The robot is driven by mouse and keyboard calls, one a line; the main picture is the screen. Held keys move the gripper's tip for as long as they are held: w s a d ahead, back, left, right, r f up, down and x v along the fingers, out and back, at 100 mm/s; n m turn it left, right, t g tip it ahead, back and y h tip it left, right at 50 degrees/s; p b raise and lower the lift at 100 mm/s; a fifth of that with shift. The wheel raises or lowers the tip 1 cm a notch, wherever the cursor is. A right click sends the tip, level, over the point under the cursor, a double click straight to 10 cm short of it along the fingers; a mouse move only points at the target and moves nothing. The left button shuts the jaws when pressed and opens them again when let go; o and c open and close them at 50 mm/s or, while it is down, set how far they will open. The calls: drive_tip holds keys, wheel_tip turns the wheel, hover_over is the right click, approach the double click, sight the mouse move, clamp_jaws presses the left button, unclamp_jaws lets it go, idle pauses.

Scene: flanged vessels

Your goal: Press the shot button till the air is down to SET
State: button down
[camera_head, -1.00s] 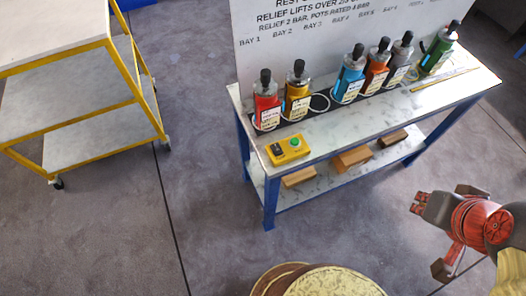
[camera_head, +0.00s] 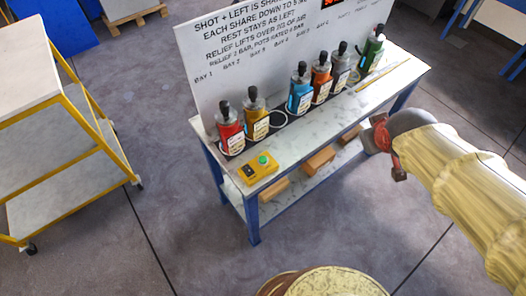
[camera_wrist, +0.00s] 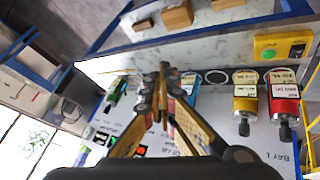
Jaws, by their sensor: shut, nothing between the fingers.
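A yellow control box (camera_head: 250,174) with a green button (camera_head: 263,160) and a dark switch sits at the near left of the bench top. The box also shows at the upper right of the wrist view (camera_wrist: 268,47). A dark display (camera_head: 335,4) with red characters is cut off by the top edge of the head view; its reading is not legible. My gripper (camera_wrist: 162,70) is shut and empty, upside-down bottles and sign behind it in the wrist view. In the head view my gripper is at the bench's right front, well apart from the button, its tips partly hidden.
Red (camera_head: 230,135), yellow (camera_head: 255,118), blue (camera_head: 300,95), orange (camera_head: 321,82), grey and green (camera_head: 372,50) bottles stand along the bench (camera_head: 300,133) before a white sign (camera_head: 260,50). Wooden blocks (camera_head: 319,160) lie on its lower shelf. A yellow-framed cart (camera_head: 75,155) stands left.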

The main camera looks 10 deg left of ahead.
drive_tip(key=w+a+f+n+y+p, duration=0.1)
drive_tip(key=w+a+f+n+p, duration=0.1)
drive_tip(key=w+a+n+p, duration=0.35)
drive_tip(key=n+g+y+p, duration=0.3)
drive_tip(key=n+y+p, duration=0.45)
drive_tip(key=n, duration=0.25)
hover_over(262, 161)
wheel_tip(262, 161, down, 14)
drive_tip(key=r, duration=0.1)
drive_tip(key=shift+f, duration=0.25)
drive_tip(key=shift+w+f+b, duration=0.1)
drive_tip(key=shift+f+b, duration=0.05)
drive_tip(key=shift+b, duration=0.2)
wheel_tip(262, 161, down, 8)
drive_tip(key=b, duration=0.6)
drive_tip(key=shift+f+b, duration=0.25)
drive_tip(key=shift+b, duration=0.05)
drive_tip(key=shift+f, duration=0.1)
drive_tip(key=shift+f+b, duration=0.3)
drive_tip(key=shift+b, duration=0.15)
